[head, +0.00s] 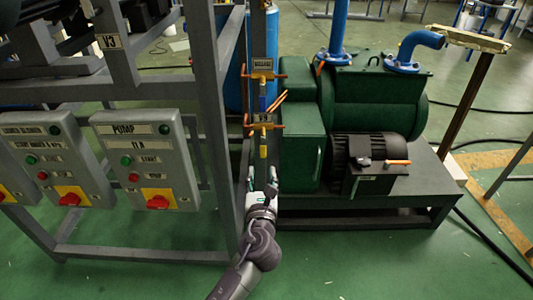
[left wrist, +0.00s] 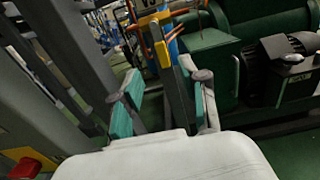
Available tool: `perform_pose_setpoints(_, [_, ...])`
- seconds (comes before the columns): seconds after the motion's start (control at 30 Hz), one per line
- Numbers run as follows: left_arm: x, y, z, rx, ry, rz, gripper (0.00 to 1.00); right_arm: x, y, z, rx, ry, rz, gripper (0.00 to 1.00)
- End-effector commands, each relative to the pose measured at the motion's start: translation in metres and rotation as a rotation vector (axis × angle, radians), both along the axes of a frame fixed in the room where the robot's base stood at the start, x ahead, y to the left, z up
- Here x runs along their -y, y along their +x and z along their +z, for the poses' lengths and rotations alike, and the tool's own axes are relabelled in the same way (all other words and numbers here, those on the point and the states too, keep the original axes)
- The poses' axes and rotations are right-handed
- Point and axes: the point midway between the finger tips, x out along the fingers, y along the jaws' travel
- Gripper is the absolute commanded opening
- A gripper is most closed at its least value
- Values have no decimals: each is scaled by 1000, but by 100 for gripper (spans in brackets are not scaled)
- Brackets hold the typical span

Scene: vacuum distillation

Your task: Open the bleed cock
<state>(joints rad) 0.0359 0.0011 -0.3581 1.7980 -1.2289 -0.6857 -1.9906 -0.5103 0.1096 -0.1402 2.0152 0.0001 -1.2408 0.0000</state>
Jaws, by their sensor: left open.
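Two small cocks with copper-coloured pipe stubs and labels sit one above the other on a grey post. The upper cock (head: 262,102) has a blue lever hanging down. The lower cock (head: 263,151) has a yellow lever hanging down.
Grey control boxes (head: 148,158) with red knobs hang on the frame (head: 212,110) at left. A green pump (head: 375,100) with a black motor (head: 362,155) stands close at right on a dark base. Green floor is clear in front.

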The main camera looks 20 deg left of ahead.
Motion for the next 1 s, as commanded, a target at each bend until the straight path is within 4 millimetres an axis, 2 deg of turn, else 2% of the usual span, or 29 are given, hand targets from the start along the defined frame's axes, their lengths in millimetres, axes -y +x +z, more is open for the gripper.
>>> perform_pose_setpoints(0.3, [-19,67,-2,1,-3,0,44,1,0,37,23,1,-3,40])
perform_pose_setpoints(0.5, [-27,96,-2,0,-5,0,44,2,-3,61,35,1,-4,40])
perform_pose_setpoints(0.7, [-30,108,-1,-1,-4,-2,44,2,-6,73,40,1,-6,40])
perform_pose_setpoints(0.97, [-31,109,-1,-2,-5,-2,44,3,-6,75,40,0,-6,40])
perform_pose_setpoints(1.0, [-31,109,-1,-2,-5,-2,39,3,-6,75,40,0,-6,40])
